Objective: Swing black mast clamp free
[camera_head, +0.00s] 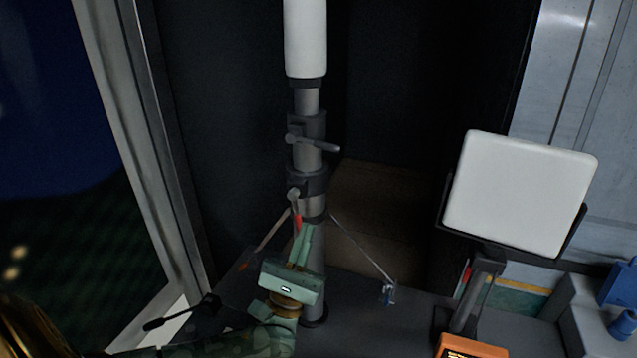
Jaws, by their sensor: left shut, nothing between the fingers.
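The mast (308,98) stands upright at the centre of the camera_head view, with a white cylinder (305,40) on top. Two dark clamps sit around it: an upper one (303,127) with a lever (317,145) pointing right, and a lower one (315,181) just below. My left gripper (300,232) is green and comes up from the bottom, in front of the mast's lower part. Its fingers are shut and empty, just below a small grey and red handle (297,206) at the lower clamp. I cannot tell whether they touch it. My right gripper is out of view.
A white panel (520,194) on a dark bracket stands at the right, above an orange device (472,346). Thin stays run from the mast to the dark base (375,318). A black lever (180,313) lies lower left. A window frame edges the left side.

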